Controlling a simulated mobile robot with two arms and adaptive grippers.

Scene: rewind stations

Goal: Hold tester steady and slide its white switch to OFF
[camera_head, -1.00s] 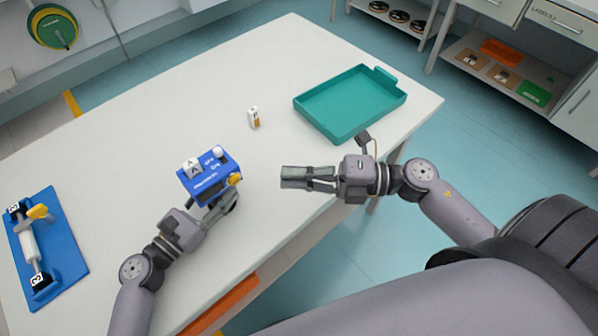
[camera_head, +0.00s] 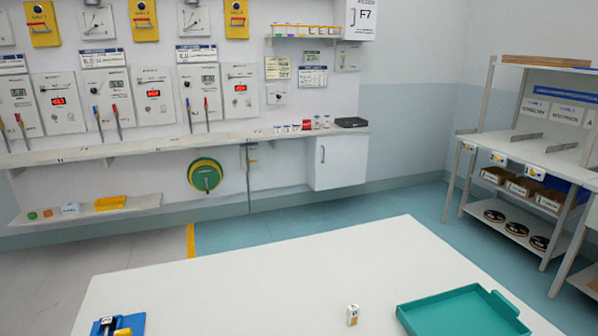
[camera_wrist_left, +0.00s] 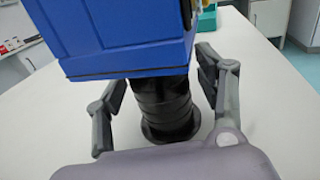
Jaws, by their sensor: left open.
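The tester (camera_wrist_left: 115,35) is a blue box that fills the top of the left wrist view. It sits on a round black stem (camera_wrist_left: 168,105) with a flared foot on the table. My left gripper (camera_wrist_left: 165,103) is open, its two grey fingers on either side of the stem below the box. A gap shows on the left; I cannot tell whether the right finger touches. The white switch is not visible.
Wall panels and a shelf stand behind; a rack (camera_head: 530,150) is at right.

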